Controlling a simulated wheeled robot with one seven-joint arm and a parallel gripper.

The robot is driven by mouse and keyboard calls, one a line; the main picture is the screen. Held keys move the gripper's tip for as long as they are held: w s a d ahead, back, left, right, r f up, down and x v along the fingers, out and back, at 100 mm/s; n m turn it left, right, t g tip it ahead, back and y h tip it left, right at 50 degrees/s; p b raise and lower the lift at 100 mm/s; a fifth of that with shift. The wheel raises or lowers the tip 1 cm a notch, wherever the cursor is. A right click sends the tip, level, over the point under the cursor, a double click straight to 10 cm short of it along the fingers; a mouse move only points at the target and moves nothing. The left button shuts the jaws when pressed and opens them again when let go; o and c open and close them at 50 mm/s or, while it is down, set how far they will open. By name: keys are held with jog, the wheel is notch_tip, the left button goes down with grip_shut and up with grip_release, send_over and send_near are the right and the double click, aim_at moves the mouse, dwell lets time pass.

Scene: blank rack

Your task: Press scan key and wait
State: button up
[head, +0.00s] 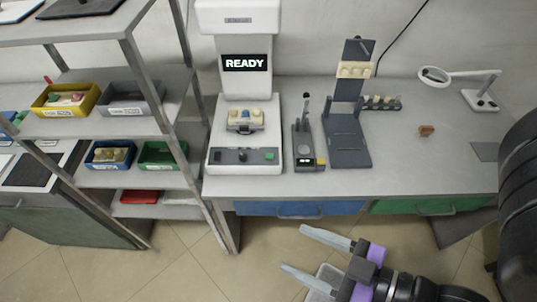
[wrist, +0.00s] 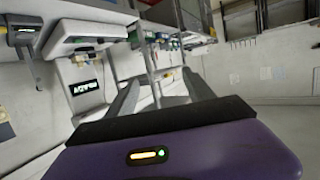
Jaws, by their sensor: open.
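A white scanner (head: 249,88) stands on the bench, its black screen (head: 246,63) reading "READY". My gripper (head: 292,247) is open and empty, in front of and below the bench edge, apart from the scanner. In the wrist view the scanner appears tilted at left, with its screen (wrist: 84,87) lit.
A shelf rack (head: 140,55) with yellow, grey, blue and green bins stands left of the scanner. Right of the scanner are a small dark device (head: 304,145), a dark stand (head: 348,135) and a magnifier lamp (head: 460,78). Floor in front of the bench is open.

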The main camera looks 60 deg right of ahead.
grip_shut()
dwell(1.5)
